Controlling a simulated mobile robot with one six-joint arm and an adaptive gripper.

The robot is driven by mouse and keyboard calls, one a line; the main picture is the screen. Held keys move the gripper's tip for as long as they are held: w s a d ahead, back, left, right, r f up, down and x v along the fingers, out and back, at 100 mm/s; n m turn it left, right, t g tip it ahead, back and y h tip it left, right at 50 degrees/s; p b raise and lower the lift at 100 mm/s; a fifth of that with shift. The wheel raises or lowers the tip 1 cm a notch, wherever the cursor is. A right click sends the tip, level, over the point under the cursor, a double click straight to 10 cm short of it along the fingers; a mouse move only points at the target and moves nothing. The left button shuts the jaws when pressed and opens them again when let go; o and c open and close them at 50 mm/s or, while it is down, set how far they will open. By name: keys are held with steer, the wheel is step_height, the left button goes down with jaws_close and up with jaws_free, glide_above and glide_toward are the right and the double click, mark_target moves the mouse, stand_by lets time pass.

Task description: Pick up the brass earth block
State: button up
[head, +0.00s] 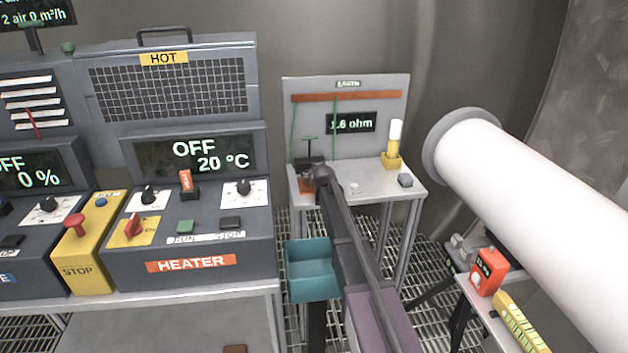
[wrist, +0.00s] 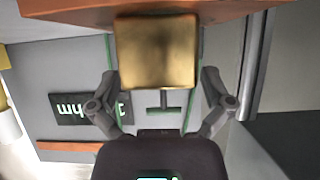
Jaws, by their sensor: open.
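The brass earth block (wrist: 155,52) shows large in the wrist view as a square golden face at top middle. It sits against an orange-brown surface (wrist: 225,10). My gripper (wrist: 159,80) is open, one finger on each side of the block's near edge. I cannot tell whether the fingers touch it. In the head view my gripper (head: 308,163) is over the left part of the small grey bench (head: 350,185). There the block is hidden behind my gripper and arm, with a bit of orange (head: 306,186) showing below.
A panel (head: 300,120) reading 1.6 ohm, with a copper-coloured bar and green wires, stands behind the bench. The heater console (head: 195,205) stands left; a large white pipe (head: 530,190) runs right.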

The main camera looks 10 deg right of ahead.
steer(key=c, duration=1.3)
steer(key=shift+o, duration=0.2)
steer(key=shift+r, duration=0.25)
step_height(320, 180, up, 3)
steer(key=p, duration=0.3)
steer(key=shift+p, duration=0.3)
steer(key=s+a+r+p, duration=0.1)
steer(key=s+a, duration=0.1)
steer(key=s, duration=1.3)
steer(key=shift+s+a+r, duration=0.2)
steer(key=shift+s+r, duration=0.05)
steer(key=shift+s, duration=0.15)
